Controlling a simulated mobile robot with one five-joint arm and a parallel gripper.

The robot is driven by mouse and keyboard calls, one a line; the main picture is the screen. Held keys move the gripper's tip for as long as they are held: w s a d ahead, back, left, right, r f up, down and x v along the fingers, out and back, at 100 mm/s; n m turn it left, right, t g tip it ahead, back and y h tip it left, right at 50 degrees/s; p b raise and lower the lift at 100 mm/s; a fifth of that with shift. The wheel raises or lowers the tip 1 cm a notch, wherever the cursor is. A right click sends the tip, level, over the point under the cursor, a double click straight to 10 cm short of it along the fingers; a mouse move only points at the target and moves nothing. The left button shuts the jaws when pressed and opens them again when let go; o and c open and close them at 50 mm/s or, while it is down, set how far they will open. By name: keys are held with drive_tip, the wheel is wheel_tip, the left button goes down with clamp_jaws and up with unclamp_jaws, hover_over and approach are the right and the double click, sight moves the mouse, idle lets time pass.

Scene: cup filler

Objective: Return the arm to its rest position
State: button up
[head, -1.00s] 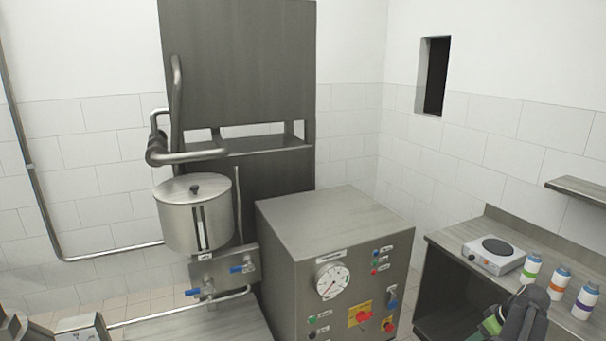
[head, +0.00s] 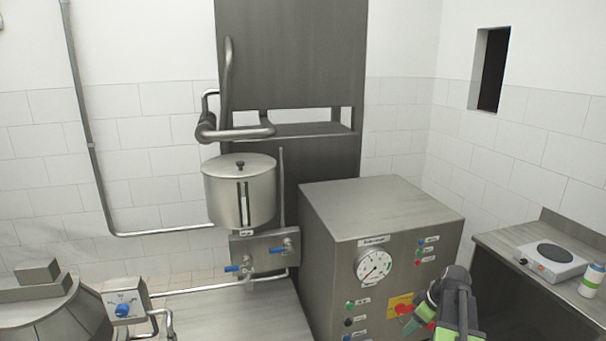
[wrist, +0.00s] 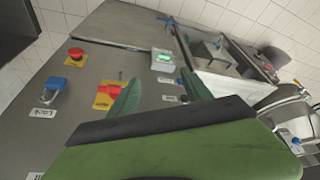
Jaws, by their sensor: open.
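My gripper (head: 416,318) is at the lower right of the head view, in front of the control cabinet (head: 382,205). In the wrist view, its two green fingers (wrist: 158,92) stand apart with nothing between them. The wrist view looks at the cabinet's panel, tilted, with a red rotary switch on a yellow plate (wrist: 116,92) just beyond the fingers. A lit green button (wrist: 163,56) and a red push button (wrist: 75,52) also show there. I cannot tell whether the fingers touch the panel. The arm is only partly in view.
A hot plate (head: 553,259) and a bottle (head: 592,280) are on the right counter. A machine with a blue knob (head: 123,310) is at the lower left.

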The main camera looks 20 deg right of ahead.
drive_tip(key=w+a+f+n+g+b, duration=0.1)
drive_tip(key=w+a+f+b, duration=0.15)
drive_tip(key=a, duration=0.65)
drive_tip(key=w+a+f+n+b, duration=0.1)
drive_tip(key=a+f, duration=0.2)
drive_tip(key=a, duration=0.6)
drive_tip(key=w+a+f+n+g+b, duration=0.1)
drive_tip(key=w+a+f+b, duration=0.15)
drive_tip(key=a, duration=0.65)
drive_tip(key=s+a+f+m+g+h+b, duration=0.1)
drive_tip(key=s+a+f+m+b, duration=0.1)
drive_tip(key=s+a+m, duration=0.4)
drive_tip(key=s+a+f, duration=0.1)
drive_tip(key=a, duration=0.3)
drive_tip(key=shift+f+m+g+h, duration=0.3)
drive_tip(key=shift+h, duration=0.1)
drive_tip(key=shift+o, duration=0.4)
drive_tip(key=shift+d+m, duration=0.3)
drive_tip(key=shift+m, duration=0.7)
